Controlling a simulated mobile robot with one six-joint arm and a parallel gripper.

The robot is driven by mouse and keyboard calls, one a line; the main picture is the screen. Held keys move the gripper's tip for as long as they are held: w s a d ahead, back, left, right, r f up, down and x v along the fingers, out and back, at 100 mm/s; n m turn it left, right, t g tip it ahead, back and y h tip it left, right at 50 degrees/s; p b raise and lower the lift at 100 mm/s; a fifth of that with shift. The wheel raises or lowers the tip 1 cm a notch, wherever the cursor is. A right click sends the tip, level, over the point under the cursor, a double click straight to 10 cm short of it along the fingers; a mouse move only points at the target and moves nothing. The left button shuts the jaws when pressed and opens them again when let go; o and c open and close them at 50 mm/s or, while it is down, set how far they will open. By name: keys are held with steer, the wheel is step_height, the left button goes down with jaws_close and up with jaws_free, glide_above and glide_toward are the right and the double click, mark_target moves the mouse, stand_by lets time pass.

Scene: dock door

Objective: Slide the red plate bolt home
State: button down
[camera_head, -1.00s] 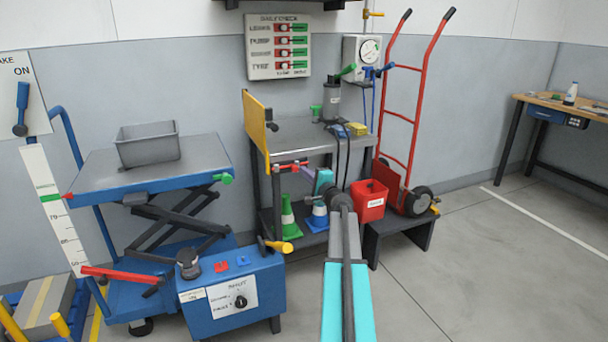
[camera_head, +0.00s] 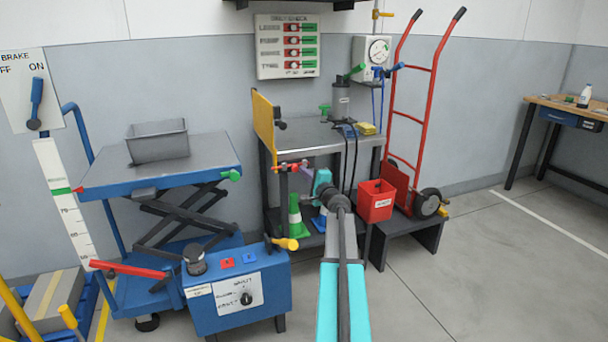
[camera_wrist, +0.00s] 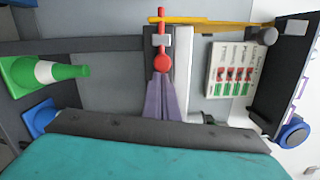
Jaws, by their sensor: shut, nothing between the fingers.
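The red plate bolt (camera_wrist: 161,40) shows in the wrist view as a thin rod with a round knob, running through a light bracket on a grey post. Its far end lies at the end of the yellow plate (camera_wrist: 215,23); I cannot tell if it passes through. In the head view the bolt (camera_head: 287,167) is small, below the yellow plate (camera_head: 263,130) at the bench's left end. My gripper (camera_wrist: 163,82) has its purple fingers shut and empty, tips right at the knob. Touch is unclear. In the head view my gripper (camera_head: 307,170) is partly hidden by my arm.
A green cone (camera_head: 295,215) stands on the bench's lower shelf. A red bin (camera_head: 376,201) and a red hand truck (camera_head: 420,110) are to the right. A blue lift table (camera_head: 160,182) and blue control box (camera_head: 235,290) are left. Floor at right is clear.

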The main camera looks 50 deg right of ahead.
steer(key=shift+w+a+y, duration=0.2)
steer(key=shift+a+y, duration=0.1)
steer(key=shift+a, duration=0.05)
steer(key=s+f, duration=0.1)
steer(key=s, duration=1.1)
steer(key=shift+d, duration=0.2)
steer(key=shift+s, duration=0.15)
stand_by(0.5)
